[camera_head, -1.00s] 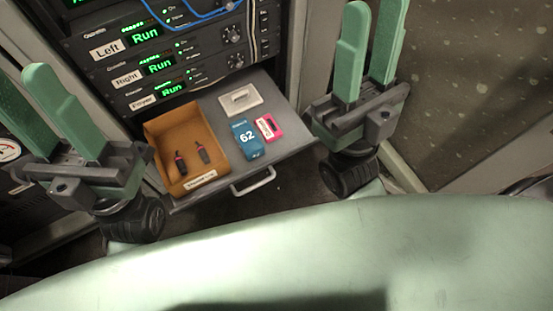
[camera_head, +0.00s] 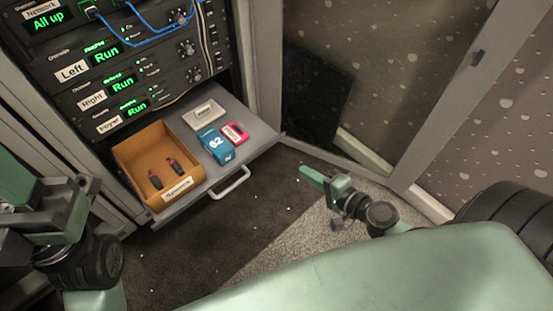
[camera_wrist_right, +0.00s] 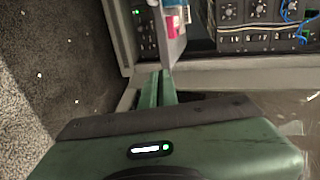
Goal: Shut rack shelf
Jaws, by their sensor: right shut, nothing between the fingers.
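The grey rack shelf (camera_head: 255,136) is pulled out of the rack, with a bar handle (camera_head: 231,184) on its front edge. The shelf also shows at the top of the right wrist view (camera_wrist_right: 175,50). My right gripper (camera_head: 309,174) is shut and empty, to the right of the shelf and apart from it in the head view. In the right wrist view its fingers (camera_wrist_right: 160,82) lie together, pointing towards the shelf's front edge. My left gripper (camera_head: 20,190) is at the left edge of the head view, its fingers partly cut off.
On the shelf are a cardboard box (camera_head: 136,155) holding two dark-and-red items, a blue box marked 62 (camera_head: 215,143), a pink box (camera_head: 235,132) and a pale box (camera_head: 204,114). Rack units (camera_head: 100,70) with blue cables sit above. An open door (camera_head: 375,90) stands right; carpet lies in front.

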